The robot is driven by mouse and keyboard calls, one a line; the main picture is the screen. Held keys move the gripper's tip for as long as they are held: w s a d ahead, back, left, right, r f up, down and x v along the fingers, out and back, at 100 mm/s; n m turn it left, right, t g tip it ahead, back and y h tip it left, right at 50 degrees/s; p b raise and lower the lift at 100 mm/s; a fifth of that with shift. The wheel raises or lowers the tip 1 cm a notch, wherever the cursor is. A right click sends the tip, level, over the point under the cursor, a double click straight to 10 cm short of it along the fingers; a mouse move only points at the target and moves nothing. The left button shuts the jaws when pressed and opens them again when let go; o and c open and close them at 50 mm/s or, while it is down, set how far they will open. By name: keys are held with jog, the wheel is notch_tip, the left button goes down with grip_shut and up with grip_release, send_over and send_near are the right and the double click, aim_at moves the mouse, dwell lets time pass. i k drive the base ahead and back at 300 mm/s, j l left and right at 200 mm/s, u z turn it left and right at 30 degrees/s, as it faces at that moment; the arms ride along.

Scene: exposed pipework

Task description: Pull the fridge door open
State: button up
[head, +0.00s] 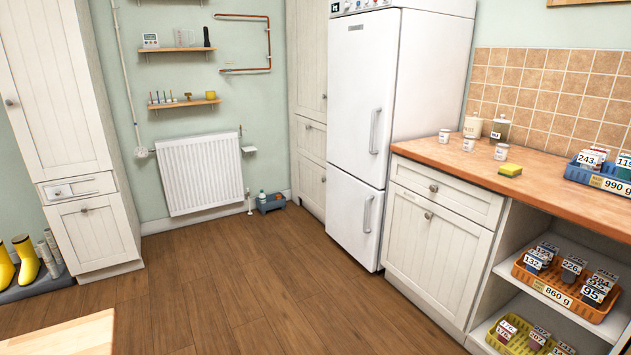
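A tall white fridge (352,95) stands at the back, right of the middle in the head view. It has a large upper door and a smaller lower door (352,215), and both look closed. The upper door has a vertical white handle (375,131) near its right edge. The lower door has its own vertical handle (367,214), also near the right edge. No part of my gripper shows in the head view.
Wooden floor (240,290) in front of the fridge is clear. A counter (520,185) with cabinets and open shelves runs along the right. A radiator (200,172) and a tall cabinet (55,90) stand left. A pale wooden surface (65,338) is at bottom left.

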aim_at(363, 49)
jog(key=i+l+z, duration=0.1)
jog(key=i+l, duration=0.15)
jog(key=i, duration=0.45)
jog(key=i+l, duration=0.2)
jog(key=i, duration=0.5)
jog(key=i+l+z, duration=0.15)
jog(key=i, duration=0.5)
jog(key=i+j, duration=0.35)
jog(key=i, duration=0.15)
jog(key=i+j, duration=0.3)
jog(key=i, duration=0.2)
jog(key=i+j+z, duration=0.1)
jog(key=i+j, duration=0.25)
jog(key=i, duration=0.15)
